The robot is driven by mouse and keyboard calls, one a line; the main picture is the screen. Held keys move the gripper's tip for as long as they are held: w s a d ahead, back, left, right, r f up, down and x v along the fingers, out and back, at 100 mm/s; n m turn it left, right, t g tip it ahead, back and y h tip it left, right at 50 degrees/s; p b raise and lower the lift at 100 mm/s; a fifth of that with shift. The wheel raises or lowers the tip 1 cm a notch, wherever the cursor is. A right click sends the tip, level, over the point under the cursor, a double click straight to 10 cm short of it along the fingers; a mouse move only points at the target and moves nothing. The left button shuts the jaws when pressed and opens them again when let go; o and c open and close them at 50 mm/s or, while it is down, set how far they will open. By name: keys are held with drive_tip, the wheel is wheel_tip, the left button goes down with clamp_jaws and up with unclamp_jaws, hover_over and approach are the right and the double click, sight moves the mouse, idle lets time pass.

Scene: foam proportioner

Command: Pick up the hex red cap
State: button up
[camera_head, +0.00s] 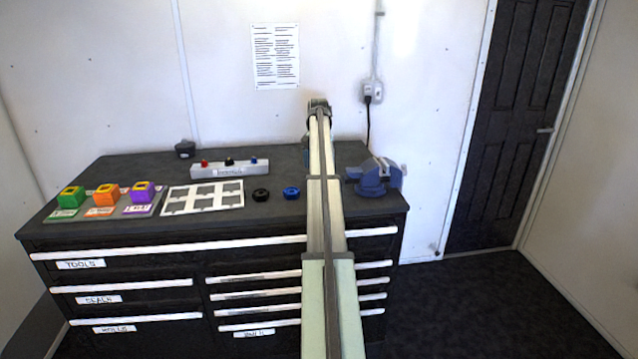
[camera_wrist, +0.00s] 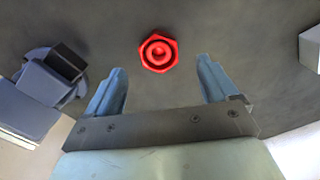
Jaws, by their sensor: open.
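The hex red cap (camera_wrist: 158,53) lies on the dark bench top in the wrist view, with a six-sided rim and a round raised ring in its middle. My gripper (camera_wrist: 160,68) is open and empty. Its two blue-grey fingers stand apart, one on each side of the cap in the picture, with the cap slightly beyond the fingertips. I see no contact between fingers and cap. In the head view I cannot see the cap; my arm covers the bench between the blue round cap and the vise.
A blue vise (camera_head: 372,178) stands right of my arm; it also shows in the wrist view (camera_wrist: 50,78). A black cap (camera_head: 260,195) and blue cap (camera_head: 291,192) lie left. A grey rail (camera_head: 228,170), white grid plate (camera_head: 203,197) and coloured blocks (camera_head: 105,196) are further left.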

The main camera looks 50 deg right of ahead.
drive_tip(key=shift+d+f, duration=0.1)
drive_tip(key=shift+f, duration=2.75)
drive_tip(key=c, duration=1.2)
drive_tip(key=shift+r, duration=0.1)
